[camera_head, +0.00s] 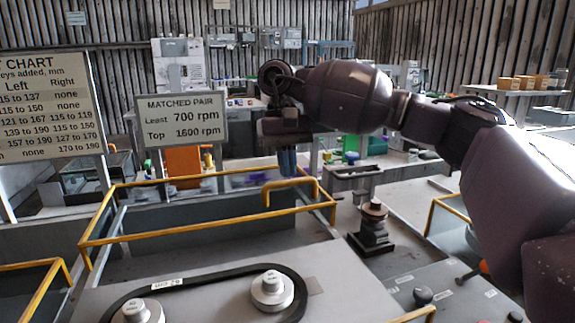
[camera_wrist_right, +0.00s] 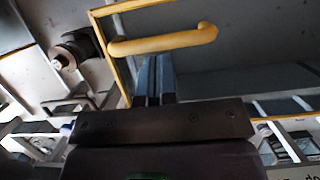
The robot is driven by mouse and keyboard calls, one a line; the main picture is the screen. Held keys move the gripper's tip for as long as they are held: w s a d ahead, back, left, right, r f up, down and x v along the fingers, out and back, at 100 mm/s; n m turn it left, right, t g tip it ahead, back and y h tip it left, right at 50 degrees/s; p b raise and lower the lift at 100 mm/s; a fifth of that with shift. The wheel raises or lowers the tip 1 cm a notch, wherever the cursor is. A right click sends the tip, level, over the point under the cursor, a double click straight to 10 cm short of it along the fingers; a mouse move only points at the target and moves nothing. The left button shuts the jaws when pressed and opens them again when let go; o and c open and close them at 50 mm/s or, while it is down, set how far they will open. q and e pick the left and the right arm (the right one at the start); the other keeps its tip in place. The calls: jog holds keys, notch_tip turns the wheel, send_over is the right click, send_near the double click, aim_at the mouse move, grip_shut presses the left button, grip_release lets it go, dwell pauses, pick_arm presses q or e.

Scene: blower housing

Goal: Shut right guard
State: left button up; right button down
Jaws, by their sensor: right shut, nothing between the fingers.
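A yellow-edged guard with see-through grey panels (camera_head: 205,228) stands behind the belt, in the middle of the head view. A yellow bar handle (camera_head: 290,183) rises at its right end. My right gripper (camera_head: 287,170) points down at this handle, its blue fingers shut and empty. In the right wrist view the fingertips (camera_wrist_right: 155,60) lie just below the handle (camera_wrist_right: 163,42) in the picture; I cannot tell whether they touch it. Other yellow-edged guards show at the left edge (camera_head: 38,292) and at the right (camera_head: 437,207). My left gripper is out of view.
A black belt runs around two grey pulleys (camera_head: 271,290) on the front deck. A dark post with a knob (camera_head: 373,225) stands right of the guard. Signs, including the rpm board (camera_head: 181,119), stand behind. A panel with knobs (camera_head: 422,296) lies at front right.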

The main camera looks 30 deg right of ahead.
aim_at(297, 207)
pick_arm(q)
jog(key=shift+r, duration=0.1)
pick_arm(e)
jog(key=shift+s, duration=0.1)
jog(key=shift+s+a+r, duration=0.1)
jog(key=shift+s, duration=0.2)
jog(key=s, duration=0.1)
jog(key=s+p, duration=0.1)
jog(key=s+a+p, duration=0.1)
jog(key=s, duration=0.1)
jog(key=shift+r, duration=0.25)
pick_arm(q)
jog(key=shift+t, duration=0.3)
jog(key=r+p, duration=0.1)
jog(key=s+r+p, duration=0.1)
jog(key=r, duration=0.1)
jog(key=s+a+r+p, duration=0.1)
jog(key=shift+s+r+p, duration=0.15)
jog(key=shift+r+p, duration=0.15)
jog(key=shift+p, duration=0.1)
pick_arm(e)
jog(key=s+a, duration=0.2)
jog(key=s, duration=0.8)
jog(key=s+a, duration=0.3)
jog(key=s, duration=0.6)
jog(key=shift+s+f, duration=0.4)
jog(key=shift+f, duration=0.05)
jog(key=shift+a, duration=0.1)
